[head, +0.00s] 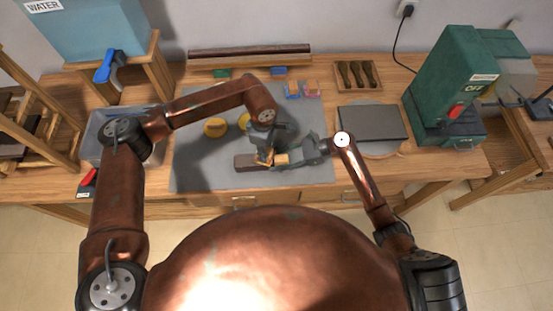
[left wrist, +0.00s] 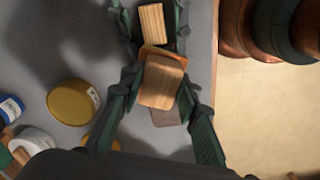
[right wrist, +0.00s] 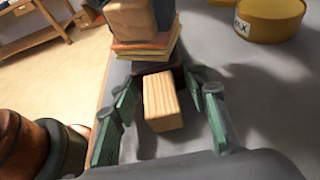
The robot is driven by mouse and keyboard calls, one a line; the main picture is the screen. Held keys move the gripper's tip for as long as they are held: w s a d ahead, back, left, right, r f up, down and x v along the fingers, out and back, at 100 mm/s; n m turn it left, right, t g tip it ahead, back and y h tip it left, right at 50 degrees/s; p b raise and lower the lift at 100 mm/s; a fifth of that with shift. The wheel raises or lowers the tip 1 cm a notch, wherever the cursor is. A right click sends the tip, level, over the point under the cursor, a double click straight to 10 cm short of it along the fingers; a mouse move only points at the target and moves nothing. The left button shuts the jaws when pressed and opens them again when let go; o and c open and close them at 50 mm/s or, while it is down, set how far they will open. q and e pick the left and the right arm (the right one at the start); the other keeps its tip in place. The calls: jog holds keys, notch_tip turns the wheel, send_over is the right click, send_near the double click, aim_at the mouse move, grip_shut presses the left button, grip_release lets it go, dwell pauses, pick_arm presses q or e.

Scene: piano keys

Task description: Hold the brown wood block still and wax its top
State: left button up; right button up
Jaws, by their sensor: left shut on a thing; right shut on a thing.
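The brown wood block (head: 245,161) lies on the grey mat. A light wood piece (right wrist: 162,100) is in line with it at its right end; I cannot tell whether they are joined. My right gripper (head: 292,157) is shut on this light piece. My left gripper (head: 265,157) is shut on a wood-topped pad (left wrist: 162,82) with yellow-orange layers under it. In the right wrist view the pad (right wrist: 145,48) sits over the brown block, seemingly touching its top. The pad hides the middle of the block.
A yellow wax tin (right wrist: 268,18) stands on the grey mat (head: 195,175) behind the block. A dark flat slab (head: 372,123) and a green machine (head: 445,90) are to the right. A grey bin (head: 95,150) is at the left. The mat's front is clear.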

pick_arm(q)
jog(key=shift+f, duration=0.6)
jog(key=shift+a, duration=0.1)
jog(key=shift+a+r, duration=0.1)
jog(key=shift+a, duration=1.4)
jog(key=shift+s+a+f, duration=0.1)
jog(key=shift+a, duration=1.55)
jog(key=shift+s+a+f, duration=0.1)
jog(key=shift+a, duration=1.5)
jog(key=shift+d, duration=0.15)
jog(key=shift+w+d+r, duration=0.1)
jog(key=shift+d+r, duration=0.1)
jog(key=shift+d, duration=1.45)
